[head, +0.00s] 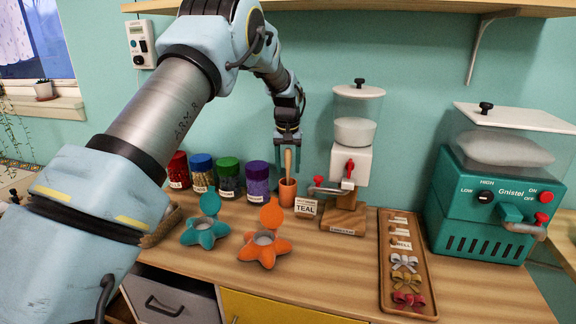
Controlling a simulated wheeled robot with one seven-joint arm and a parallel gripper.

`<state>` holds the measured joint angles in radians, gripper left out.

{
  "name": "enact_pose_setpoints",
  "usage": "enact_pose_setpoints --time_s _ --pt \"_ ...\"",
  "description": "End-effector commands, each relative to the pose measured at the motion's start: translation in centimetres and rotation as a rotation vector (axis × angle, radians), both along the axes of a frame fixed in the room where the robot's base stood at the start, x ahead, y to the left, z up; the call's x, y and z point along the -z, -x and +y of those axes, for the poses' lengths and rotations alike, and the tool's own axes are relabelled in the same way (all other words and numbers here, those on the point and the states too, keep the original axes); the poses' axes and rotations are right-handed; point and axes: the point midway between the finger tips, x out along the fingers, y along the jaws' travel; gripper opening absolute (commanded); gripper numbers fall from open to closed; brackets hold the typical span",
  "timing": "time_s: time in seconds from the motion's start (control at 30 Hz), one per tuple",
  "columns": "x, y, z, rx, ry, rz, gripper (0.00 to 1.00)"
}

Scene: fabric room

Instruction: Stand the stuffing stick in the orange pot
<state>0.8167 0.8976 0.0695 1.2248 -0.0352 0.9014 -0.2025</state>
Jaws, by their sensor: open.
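The stuffing stick (287,161) is a slim, pale wooden rod. It stands about upright, with its lower end inside the small orange pot (287,191) on the counter. The pot's wall hides the lower end. My gripper (288,164) points down above the pot, with its teal fingers open on either side of the stick's upper part. Whether a finger touches the stick is too small to tell.
Several lidded jars (202,172) stand left of the pot. A TEAL sign (306,207) and a white dispenser (350,165) stand right of it. A bow tray (407,262) and green machine (490,200) are further right.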

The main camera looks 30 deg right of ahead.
Motion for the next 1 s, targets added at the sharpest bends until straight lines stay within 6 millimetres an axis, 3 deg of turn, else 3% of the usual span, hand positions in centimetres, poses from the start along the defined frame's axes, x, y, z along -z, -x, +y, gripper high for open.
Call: enact_pose_setpoints --time_s 0.27,0.7,1.0 --pt "-1.0 0.0 0.0 0.000 0.002 -0.001 0.59" --pt "-9.5 0.9 0.5 0.001 0.003 -0.003 0.59" --pt "-12.1 1.2 0.7 0.000 0.000 0.000 0.59"
